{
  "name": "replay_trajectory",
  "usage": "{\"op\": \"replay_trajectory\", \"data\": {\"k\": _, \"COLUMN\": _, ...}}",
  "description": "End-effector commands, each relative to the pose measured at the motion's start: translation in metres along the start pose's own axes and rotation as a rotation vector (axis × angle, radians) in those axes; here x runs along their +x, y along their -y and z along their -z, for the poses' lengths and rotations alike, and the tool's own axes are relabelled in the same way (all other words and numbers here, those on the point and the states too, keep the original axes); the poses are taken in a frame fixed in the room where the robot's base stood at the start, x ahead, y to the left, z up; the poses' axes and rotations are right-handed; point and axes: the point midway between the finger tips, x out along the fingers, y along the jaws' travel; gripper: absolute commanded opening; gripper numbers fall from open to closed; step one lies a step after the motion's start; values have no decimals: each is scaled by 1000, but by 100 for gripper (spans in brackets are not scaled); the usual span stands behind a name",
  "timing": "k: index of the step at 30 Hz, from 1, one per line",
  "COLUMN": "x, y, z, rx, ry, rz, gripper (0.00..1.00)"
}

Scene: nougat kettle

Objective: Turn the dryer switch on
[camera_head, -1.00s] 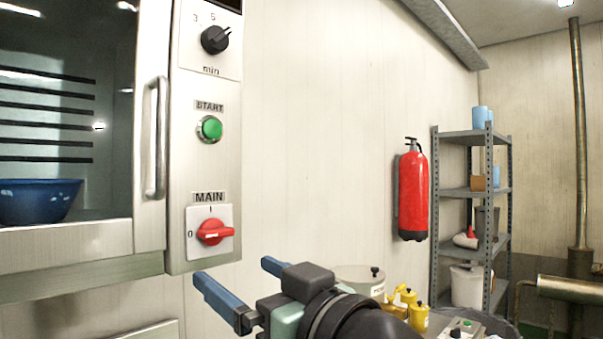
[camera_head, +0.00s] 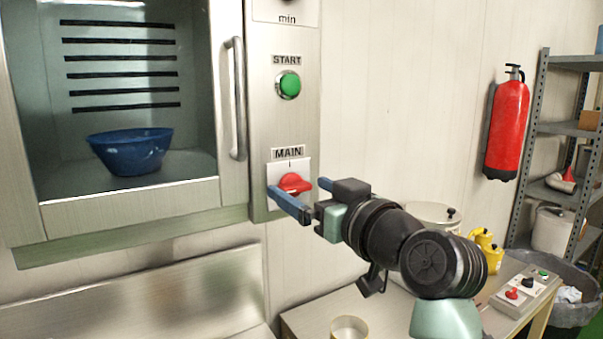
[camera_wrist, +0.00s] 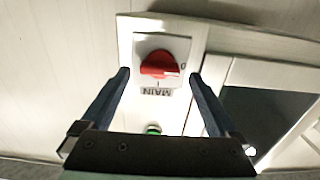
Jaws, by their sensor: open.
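The dryer's red rotary MAIN switch (camera_head: 293,183) sits on a white plate at the bottom of the dryer's control panel. Its handle lies horizontal, with a mark above it under the MAIN label. In the wrist view the red switch (camera_wrist: 160,66) appears upside down, with the "0" at its right. My gripper (camera_head: 300,199) is open and empty, just in front of the switch. In the wrist view its blue fingers (camera_wrist: 160,75) stand on either side of the switch. I cannot tell whether they touch the plate. One finger hides the lower left of the plate in the head view.
The green START button (camera_head: 288,84) is above the switch. The dryer door (camera_head: 229,120) with its vertical handle is at the left; a blue bowl (camera_head: 130,152) is inside. A table (camera_head: 320,317) with a control box (camera_head: 522,287) lies below right.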

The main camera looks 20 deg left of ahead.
Motion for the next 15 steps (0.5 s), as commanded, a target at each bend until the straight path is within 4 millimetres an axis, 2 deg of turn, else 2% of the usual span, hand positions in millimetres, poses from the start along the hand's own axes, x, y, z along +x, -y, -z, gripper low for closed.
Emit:
{"op": "replay_trajectory", "data": {"k": 6, "x": 15, "y": 0, "z": 0, "rx": 0, "ry": 0, "rz": -1, "gripper": 95}}
{"op": "replay_trajectory", "data": {"k": 14, "x": 16, "y": 0, "z": 0, "rx": -1, "ry": 0, "rz": -1, "gripper": 95}}
{"op": "replay_trajectory", "data": {"k": 15, "x": 16, "y": 0, "z": 0, "rx": -1, "ry": 0, "rz": -1, "gripper": 90}}
